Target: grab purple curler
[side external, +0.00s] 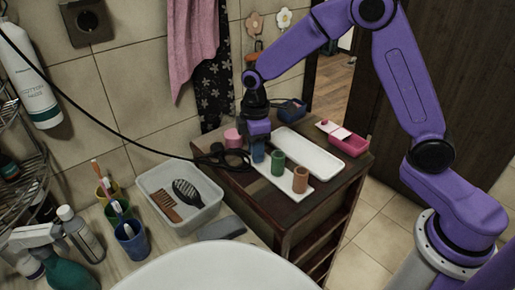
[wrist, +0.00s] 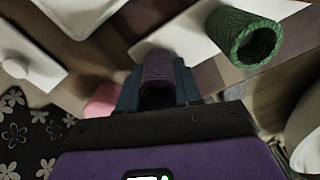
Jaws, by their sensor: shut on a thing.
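The purple curler (wrist: 158,68) shows in the wrist view as a dark ribbed cylinder between my fingers. My gripper (wrist: 159,88) is shut on it, with one blue finger on either side. In the side view my gripper (side external: 258,155) points down at the left end of a small white tray (side external: 285,188), and the purple curler is hidden there. A green curler (side external: 278,163) and an orange-brown curler (side external: 300,180) stand upright on that tray. The green curler (wrist: 245,38) is close beside my gripper in the wrist view. I cannot tell whether the purple curler touches the tray.
A longer white tray (side external: 310,152) lies behind the curlers on the dark wooden cabinet (side external: 240,187). A pink box (side external: 350,143), a pink round item (side external: 232,138) and a dark hair dryer with a cord (side external: 222,157) are nearby. A bin (side external: 158,182) stands left.

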